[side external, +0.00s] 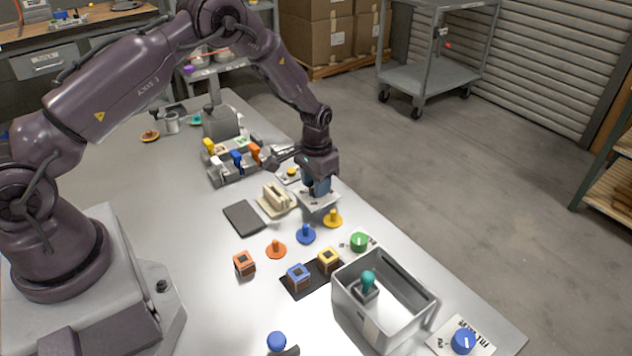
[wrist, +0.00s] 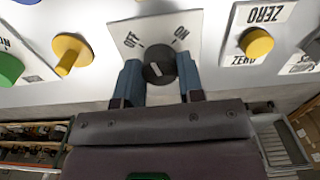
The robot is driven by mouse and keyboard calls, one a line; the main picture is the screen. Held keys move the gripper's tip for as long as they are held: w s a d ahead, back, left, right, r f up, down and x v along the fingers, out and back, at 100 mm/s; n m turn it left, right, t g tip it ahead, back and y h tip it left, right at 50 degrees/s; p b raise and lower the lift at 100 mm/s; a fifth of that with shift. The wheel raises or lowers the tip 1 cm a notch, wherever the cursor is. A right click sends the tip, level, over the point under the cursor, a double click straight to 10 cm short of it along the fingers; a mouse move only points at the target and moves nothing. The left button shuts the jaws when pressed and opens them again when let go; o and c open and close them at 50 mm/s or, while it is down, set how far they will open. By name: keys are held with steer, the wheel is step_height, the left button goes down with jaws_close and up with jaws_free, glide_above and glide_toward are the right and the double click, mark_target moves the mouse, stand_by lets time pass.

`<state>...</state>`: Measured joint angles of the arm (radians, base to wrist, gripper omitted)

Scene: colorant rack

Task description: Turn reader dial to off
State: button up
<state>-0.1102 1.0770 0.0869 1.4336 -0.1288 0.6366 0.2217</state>
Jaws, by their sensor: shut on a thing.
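The reader dial (wrist: 158,68) is a black round knob on a white plate (wrist: 125,30) marked OFF at left and ON at right in the wrist view. A short pale mark on the knob's face appears to slant up-left, toward the OFF side. My gripper (wrist: 160,78) has its blue fingers on either side of the knob, shut on it. In the side view my gripper (side external: 318,188) points down over the same plate (side external: 320,205) on the table, and the dial itself is hidden by the fingers.
A yellow-button ZERO plate (wrist: 258,40) and a yellow peg (side external: 333,217) flank the dial closely. Blue (side external: 306,234) and orange (side external: 276,249) pegs, a green knob (side external: 359,241) and a grey bin (side external: 425,304) stand nearer the camera. The colorant rack (side external: 222,178) is behind.

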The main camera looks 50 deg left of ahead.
steer(key=n, duration=0.6)
steer(key=shift+n, duration=0.3)
stand_by(0.4)
steer(key=o, duration=0.9)
step_height(320, 180, up, 13)
steer(key=shift+r, duration=0.1)
